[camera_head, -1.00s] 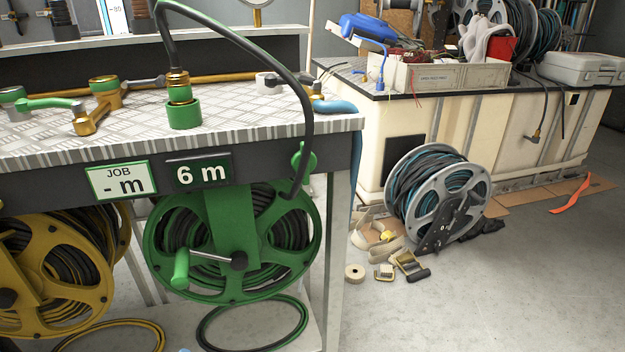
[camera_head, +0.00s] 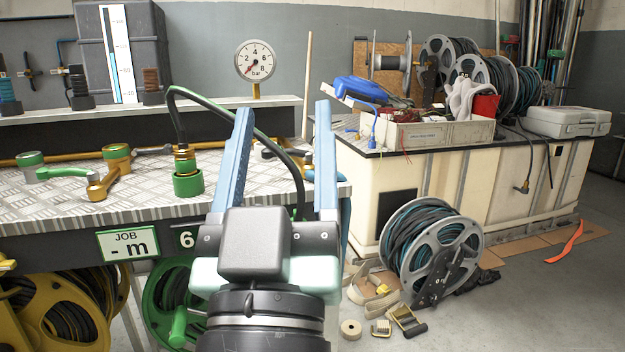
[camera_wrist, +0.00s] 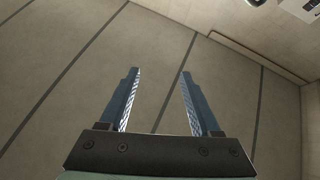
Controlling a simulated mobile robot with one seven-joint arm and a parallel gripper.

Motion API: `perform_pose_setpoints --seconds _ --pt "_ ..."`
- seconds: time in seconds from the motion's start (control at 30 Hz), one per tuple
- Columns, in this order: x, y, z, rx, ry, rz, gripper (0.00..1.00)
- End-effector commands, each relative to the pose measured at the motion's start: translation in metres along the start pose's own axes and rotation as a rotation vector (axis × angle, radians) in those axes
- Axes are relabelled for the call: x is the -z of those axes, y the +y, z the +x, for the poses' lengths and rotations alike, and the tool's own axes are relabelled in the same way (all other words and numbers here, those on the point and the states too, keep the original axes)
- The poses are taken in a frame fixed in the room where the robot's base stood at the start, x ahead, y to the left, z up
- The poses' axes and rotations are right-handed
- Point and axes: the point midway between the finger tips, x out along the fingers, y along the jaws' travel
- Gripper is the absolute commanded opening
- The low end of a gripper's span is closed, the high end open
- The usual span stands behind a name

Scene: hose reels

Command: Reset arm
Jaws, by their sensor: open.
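My gripper (camera_head: 283,140) is up in front of the bench in the head view, its two blue fingers spread and pointing up, with nothing between them. In the wrist view my gripper (camera_wrist: 155,85) is also open and empty, with only a grey panelled surface behind it. The green hose reel (camera_head: 165,305) hangs under the bench, partly hidden behind my gripper. Its hose (camera_head: 215,95) arches over the bench top from a green and brass fitting (camera_head: 187,172). The yellow hose reel (camera_head: 55,315) is at the lower left.
The bench top (camera_head: 60,210) carries valves and fittings. A pressure gauge (camera_head: 256,60) stands behind it. A grey reel with dark hose (camera_head: 432,250), straps and tape lie on the floor at right. A cream cabinet (camera_head: 500,190) stands behind. Floor at lower right is clear.

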Motion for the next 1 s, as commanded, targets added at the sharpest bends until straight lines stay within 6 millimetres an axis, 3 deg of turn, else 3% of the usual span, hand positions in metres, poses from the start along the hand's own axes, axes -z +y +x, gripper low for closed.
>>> perform_pose_setpoints --seconds 0.03,0.2,0.57,1.0 --pt "0.031 0.012 0.007 -0.010 0.053 0.032 0.64" --pt "0.111 0.040 0.013 -0.002 0.198 0.123 0.64" --pt "0.180 0.045 0.069 0.003 0.183 0.123 0.64" --pt "0.288 0.057 0.149 0.004 0.182 0.123 0.64"
